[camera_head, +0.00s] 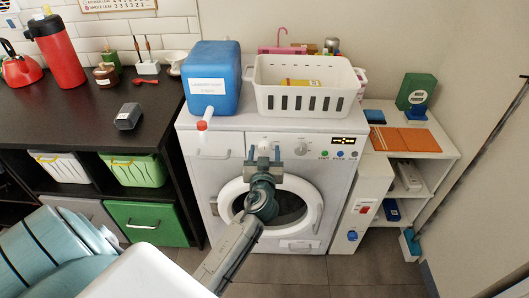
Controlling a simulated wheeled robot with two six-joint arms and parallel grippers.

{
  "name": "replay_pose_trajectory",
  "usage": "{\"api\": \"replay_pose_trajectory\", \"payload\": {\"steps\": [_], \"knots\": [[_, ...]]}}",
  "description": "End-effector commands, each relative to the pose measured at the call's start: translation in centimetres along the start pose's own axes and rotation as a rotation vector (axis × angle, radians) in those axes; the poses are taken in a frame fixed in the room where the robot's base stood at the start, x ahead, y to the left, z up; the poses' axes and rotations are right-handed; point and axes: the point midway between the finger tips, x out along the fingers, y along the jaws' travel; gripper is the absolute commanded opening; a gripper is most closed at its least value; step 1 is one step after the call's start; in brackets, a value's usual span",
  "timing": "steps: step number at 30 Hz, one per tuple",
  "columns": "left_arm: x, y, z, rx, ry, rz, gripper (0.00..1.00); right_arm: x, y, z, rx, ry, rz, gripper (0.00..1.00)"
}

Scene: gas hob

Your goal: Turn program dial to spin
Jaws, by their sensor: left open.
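The white washing machine (225,165) stands in the middle, with its control panel along the upper front. A round pale dial (301,149) sits on the panel, left of the small coloured buttons (338,154). Its markings are too small to read. My left gripper (264,153) is open in front of the panel, to the left of the dial. It looks apart from the dial and holds nothing. Its wrist covers part of the round door (313,203). My right gripper is not in view.
A blue detergent container (212,75) with a red-capped spout and a white basket (305,98) stand on top of the machine. A dark counter (60,120) is at left, a white shelf (425,182) at right. Floor in front is clear.

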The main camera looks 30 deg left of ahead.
Motion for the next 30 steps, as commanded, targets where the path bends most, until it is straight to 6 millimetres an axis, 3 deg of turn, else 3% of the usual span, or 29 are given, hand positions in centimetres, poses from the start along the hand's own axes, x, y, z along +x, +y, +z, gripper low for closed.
{"api": "replay_pose_trajectory", "payload": {"steps": [3, 10, 20, 30], "knots": [[-0.02, 0.0, 0.01, 0.0, 0.0, 0.0, 0.58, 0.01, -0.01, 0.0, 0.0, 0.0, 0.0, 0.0], [-0.04, 0.0, 0.01, 0.0, 0.0, 0.0, 0.14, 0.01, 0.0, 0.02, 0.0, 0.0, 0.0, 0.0], [-0.06, 0.02, 0.03, 0.042, 0.0, 0.0, 0.14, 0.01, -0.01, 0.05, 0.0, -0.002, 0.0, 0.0], [-0.07, 0.13, 0.05, 0.269, -0.001, 0.001, 0.14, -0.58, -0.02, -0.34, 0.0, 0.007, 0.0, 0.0]]}}
